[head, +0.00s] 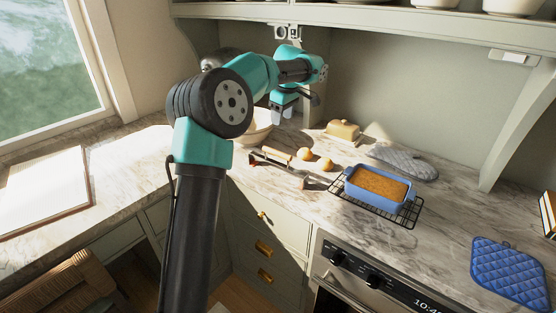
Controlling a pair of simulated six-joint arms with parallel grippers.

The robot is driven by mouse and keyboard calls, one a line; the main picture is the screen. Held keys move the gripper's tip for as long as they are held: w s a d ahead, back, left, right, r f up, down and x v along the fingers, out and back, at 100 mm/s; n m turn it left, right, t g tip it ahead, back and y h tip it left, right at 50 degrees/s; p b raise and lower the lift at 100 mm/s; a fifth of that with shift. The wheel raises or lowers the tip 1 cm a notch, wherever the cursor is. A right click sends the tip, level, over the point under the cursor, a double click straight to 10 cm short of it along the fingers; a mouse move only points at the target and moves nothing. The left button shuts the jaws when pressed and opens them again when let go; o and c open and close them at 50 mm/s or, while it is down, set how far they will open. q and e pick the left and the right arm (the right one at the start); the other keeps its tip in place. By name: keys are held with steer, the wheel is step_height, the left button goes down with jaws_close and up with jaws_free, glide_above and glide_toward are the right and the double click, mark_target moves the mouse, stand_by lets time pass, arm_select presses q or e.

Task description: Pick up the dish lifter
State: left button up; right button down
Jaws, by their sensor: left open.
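I cannot say for certain which item is the dish lifter. A small tool with a dark end (313,184) lies on the marble counter just left of the blue baking dish (348,188). Another low item with a dark handle end (256,159) lies farther left, beside the rolls. My left gripper (291,107) hangs in the air above the back of the counter, near the cream bowl. It is open, and I see nothing held in it; its fingertips are small and partly shaded. My right gripper is out of view.
The baking dish holds a golden bake and stands on a black wire rack (411,219). Two rolls (305,154), a butter dish (343,130), a cream bowl (258,127) and a grey mitt (404,161) are nearby. A blue potholder (510,272) lies at right. A shelf (420,27) hangs above.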

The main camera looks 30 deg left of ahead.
mark_target(277, 151)
arm_select(q)
steer(key=shift+f, duration=0.1)
steer(key=f, duration=0.3)
steer(key=a+f, duration=0.1)
steer(key=f, duration=0.7)
steer(key=shift+a, duration=0.35)
steer(key=shift+a+f, duration=0.1)
steer(key=shift+f, duration=0.35)
steer(key=shift+f, duration=0.1)
steer(key=shift+w+a+f, duration=0.15)
steer(key=shift+a+f, duration=0.05)
steer(key=shift+f, duration=1.05)
steer(key=shift+w+a+f, duration=0.1)
steer(key=shift+a+f, duration=0.1)
steer(key=shift+f, duration=1.05)
steer(key=shift+f, duration=0.2)
jaws_close()
